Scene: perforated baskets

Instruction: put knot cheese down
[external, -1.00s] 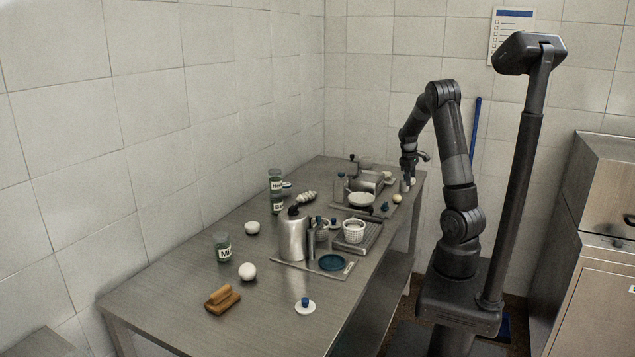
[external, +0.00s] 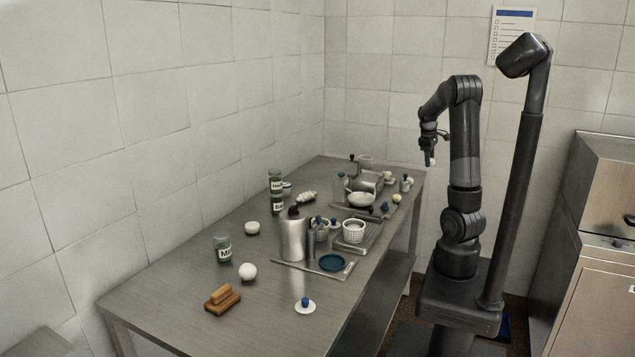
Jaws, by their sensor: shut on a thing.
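My gripper (external: 429,158) hangs in the air above the right far end of the steel table, pointing down and clear of the tabletop. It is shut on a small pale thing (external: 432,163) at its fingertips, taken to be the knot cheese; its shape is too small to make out. A white braided piece (external: 307,196) lies near the wall side. Round white pieces lie on the left half, one (external: 252,228) near the wall and one (external: 247,271) nearer the front.
The steel table (external: 170,300) holds a metal canister (external: 293,236), perforated white basket (external: 353,231), blue dish (external: 332,262), labelled jars (external: 222,246), wooden brush (external: 222,299) and a blue-knobbed white lid (external: 305,306). The far right end is crowded; the left front is mostly bare.

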